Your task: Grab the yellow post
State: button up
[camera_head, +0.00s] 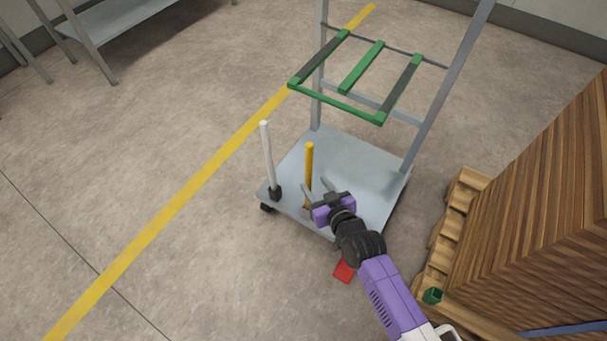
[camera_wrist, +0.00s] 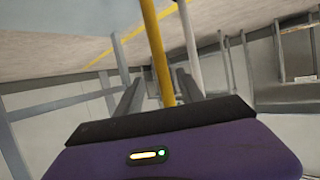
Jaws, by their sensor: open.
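The yellow post (camera_head: 309,162) stands upright on the grey cart's base plate (camera_head: 345,165). My gripper (camera_head: 315,186) is open and empty, low over the plate at the post, with one finger on either side of it in the picture. In the wrist view the yellow post (camera_wrist: 155,45) runs down between the two fingers of my gripper (camera_wrist: 158,80). I cannot tell how deep between the fingers it is or whether it touches one. The post's foot is partly hidden by my gripper.
A white post (camera_head: 267,155) with a black foot stands left of the yellow one; it also shows in the wrist view (camera_wrist: 193,40). A green-edged rack (camera_head: 345,102) is above the plate. A wooden stack (camera_head: 540,210) on a pallet is close on the right. Floor at left is clear.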

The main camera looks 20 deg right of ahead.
jog(key=shift+w+f, duration=0.15)
jog(key=shift+f, duration=0.2)
jog(key=b+x, duration=0.3)
jog(key=x, duration=0.4)
jog(key=shift+a+b, duration=0.25)
jog(key=shift+b, duration=0.05)
jog(key=shift+w, duration=0.1)
jog(key=shift+c, duration=0.3)
grip_shut()
